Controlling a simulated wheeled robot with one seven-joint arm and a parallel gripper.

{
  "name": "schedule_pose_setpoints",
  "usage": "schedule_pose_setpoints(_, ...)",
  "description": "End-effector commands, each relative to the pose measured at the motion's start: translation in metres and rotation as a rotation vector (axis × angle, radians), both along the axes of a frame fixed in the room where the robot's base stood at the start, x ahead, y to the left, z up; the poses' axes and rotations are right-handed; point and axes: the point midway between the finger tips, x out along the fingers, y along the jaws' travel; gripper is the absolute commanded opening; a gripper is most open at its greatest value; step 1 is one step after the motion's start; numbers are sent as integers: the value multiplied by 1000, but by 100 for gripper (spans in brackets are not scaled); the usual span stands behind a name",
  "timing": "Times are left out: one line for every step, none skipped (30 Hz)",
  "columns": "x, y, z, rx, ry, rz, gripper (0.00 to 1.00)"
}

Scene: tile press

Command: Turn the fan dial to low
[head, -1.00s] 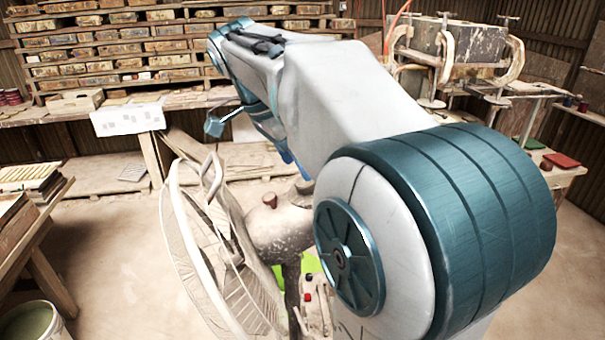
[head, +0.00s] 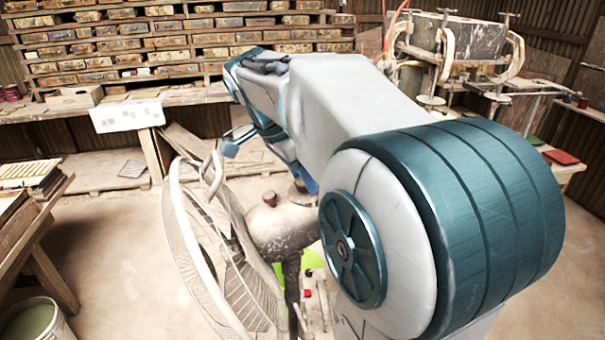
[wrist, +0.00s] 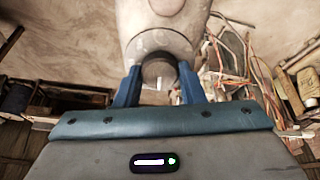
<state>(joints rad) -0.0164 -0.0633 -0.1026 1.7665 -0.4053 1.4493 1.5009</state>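The fan (head: 222,245) stands in front of me in the head view, its pale wire cage facing left. Its weathered motor housing (head: 280,230) is partly hidden behind my arm. In the wrist view, the housing (wrist: 158,35) is at the top centre. The dark round dial (wrist: 158,72) on its end bears a small white mark near its lower edge. My gripper (wrist: 159,72) is open, with one blue finger on each side of the dial. I cannot tell whether the fingers touch it.
A brown knob (head: 269,199) sits on top of the housing. A wooden table (head: 40,215) and a bucket (head: 35,320) stand at left. A shelf of tiles (head: 120,45) lines the back wall. A clamped press (head: 460,50) is at back right. Floor behind the fan is clear.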

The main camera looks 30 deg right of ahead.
Motion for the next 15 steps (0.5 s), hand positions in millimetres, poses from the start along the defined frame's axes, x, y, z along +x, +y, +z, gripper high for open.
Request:
schedule_pose_setpoints(0, 0, 0, 0, -1, -2, 13)
schedule_pose_setpoints(0, 0, 0, 0, -2, -4, 13)
schedule_pose_setpoints(0, 0, 0, 0, -3, -10, 13)
schedule_pose_setpoints(0, 0, -1, -1, -5, -14, 13)
schedule_pose_setpoints(0, 0, -1, -1, -6, -20, 13)
schedule_pose_setpoints(0, 0, -1, -1, -10, -31, 13)
schedule_pose_setpoints(0, 0, -2, -2, -13, -40, 13)
schedule_pose_setpoints(0, 0, -2, -2, -17, -52, 13)
schedule_pose_setpoints(0, 0, -2, -3, -23, -69, 13)
schedule_pose_setpoints(0, 0, -3, -3, -29, -85, 13)
schedule_pose_setpoints(0, 0, -3, -4, -34, -102, 13)
schedule_pose_setpoints(0, 0, -3, -5, -42, -127, 13)
schedule_pose_setpoints(0, -1, -3, -6, -49, -147, 13)
schedule_pose_setpoints(0, 0, -4, -7, -56, -169, 13)
schedule_pose_setpoints(0, 0, -4, -8, -67, -200, 13)
